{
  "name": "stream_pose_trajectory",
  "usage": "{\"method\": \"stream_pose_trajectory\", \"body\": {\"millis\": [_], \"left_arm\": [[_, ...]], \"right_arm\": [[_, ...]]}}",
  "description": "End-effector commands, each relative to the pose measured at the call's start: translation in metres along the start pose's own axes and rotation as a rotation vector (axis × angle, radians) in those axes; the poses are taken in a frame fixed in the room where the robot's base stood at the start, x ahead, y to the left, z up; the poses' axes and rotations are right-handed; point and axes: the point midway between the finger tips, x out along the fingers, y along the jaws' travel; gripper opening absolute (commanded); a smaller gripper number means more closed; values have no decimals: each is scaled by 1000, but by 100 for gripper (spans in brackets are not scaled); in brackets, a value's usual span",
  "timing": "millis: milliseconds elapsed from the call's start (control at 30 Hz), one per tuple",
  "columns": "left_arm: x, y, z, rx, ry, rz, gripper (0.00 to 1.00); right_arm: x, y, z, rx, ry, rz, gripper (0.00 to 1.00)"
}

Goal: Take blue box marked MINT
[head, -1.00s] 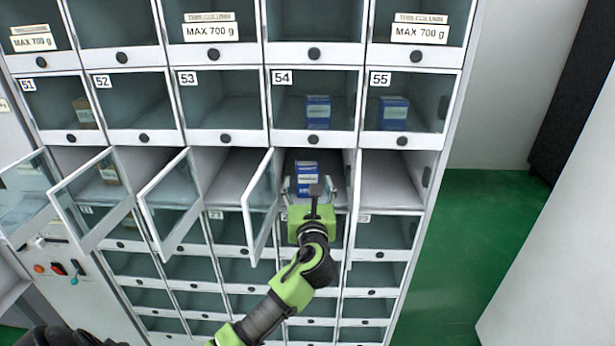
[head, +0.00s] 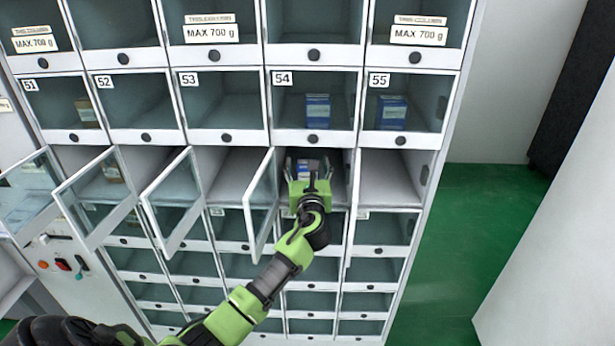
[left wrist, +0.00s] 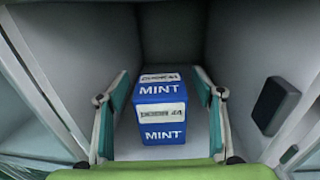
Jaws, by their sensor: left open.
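The blue box marked MINT (left wrist: 163,112) stands in an open compartment, seen in the left wrist view with a white label band and MINT on its top and front. In the head view its top (head: 307,166) shows just beyond my gripper, its lower part hidden. My left gripper (head: 308,178) is open at the mouth of the compartment below number 54. In the left wrist view the fingers of my left gripper (left wrist: 163,95) stand to either side of the box, with a gap on each side. My right gripper is not in view.
Compartment walls (left wrist: 260,50) stand close on both sides, with a dark latch (left wrist: 276,105) on the right wall. Opened glass doors (head: 262,205) stick out to the left of my arm. Closed compartments 54 and 55 above hold other blue boxes (head: 318,112).

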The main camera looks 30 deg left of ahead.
Motion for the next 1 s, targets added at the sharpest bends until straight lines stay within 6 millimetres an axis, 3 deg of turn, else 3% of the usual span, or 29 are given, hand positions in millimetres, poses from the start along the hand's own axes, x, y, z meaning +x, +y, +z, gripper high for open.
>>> {"method": "stream_pose_trajectory", "body": {"millis": [67,233,667,900,1000], "left_arm": [[0,0,0,0,0,0,61],[0,0,0,0,0,0,17],[0,0,6,-2,-4,-1,17],[0,0,37,-4,-8,0,17],[-18,-1,34,-1,-2,-3,17]], "right_arm": [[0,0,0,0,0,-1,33],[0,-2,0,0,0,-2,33],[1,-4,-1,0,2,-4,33],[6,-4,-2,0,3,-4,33],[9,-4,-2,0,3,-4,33]]}}
